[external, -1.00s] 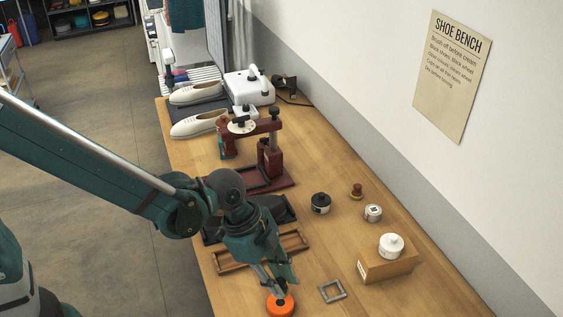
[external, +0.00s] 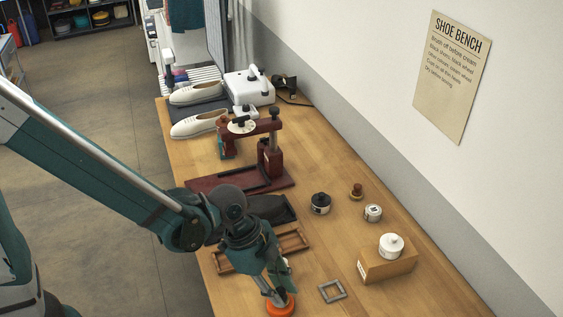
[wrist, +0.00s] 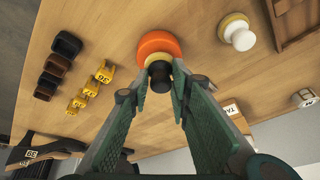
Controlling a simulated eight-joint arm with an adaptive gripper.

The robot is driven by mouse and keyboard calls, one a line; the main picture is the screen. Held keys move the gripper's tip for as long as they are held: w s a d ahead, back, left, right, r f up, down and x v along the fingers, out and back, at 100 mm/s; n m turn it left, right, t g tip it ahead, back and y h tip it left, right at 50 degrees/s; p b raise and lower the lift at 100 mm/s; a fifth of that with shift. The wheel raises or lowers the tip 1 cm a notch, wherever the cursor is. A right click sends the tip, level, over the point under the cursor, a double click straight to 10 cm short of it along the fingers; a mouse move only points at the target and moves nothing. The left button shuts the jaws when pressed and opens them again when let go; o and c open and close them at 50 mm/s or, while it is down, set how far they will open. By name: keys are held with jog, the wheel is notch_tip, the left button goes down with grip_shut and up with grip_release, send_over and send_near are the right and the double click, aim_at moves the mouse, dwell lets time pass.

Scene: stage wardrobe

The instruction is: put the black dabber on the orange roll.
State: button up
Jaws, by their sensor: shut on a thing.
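The orange roll (external: 289,309) is at the bottom edge of the external view, partly covered by my gripper (external: 277,298). In the wrist view the orange roll (wrist: 160,43) lies on the bench at the top middle. The black dabber (wrist: 158,77) shows just below it, between the fingertips of my gripper (wrist: 159,84). My gripper is shut on the dabber, which is over the near side of the roll. A tan part shows between black and orange. I cannot tell whether the dabber touches the roll. In the external view the dabber is hidden by my gripper.
A grey square frame (external: 332,291) and a wooden block with a white jar (external: 391,245) stand to the right. A wooden tray (external: 294,241) lies behind my gripper. In the wrist view, a white-knobbed piece (wrist: 238,33) is right of the roll and yellow numbered tags (wrist: 104,72) are left.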

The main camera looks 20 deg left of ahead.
jog(key=shift+f, duration=0.35)
jog(key=o, duration=1)
jog(key=shift+c, duration=0.2)
jog(key=shift+r, duration=0.1)
jog(key=p+v, duration=0.2)
jog(key=v, duration=1)
jog(key=shift+a, duration=0.1)
dwell(0.5)
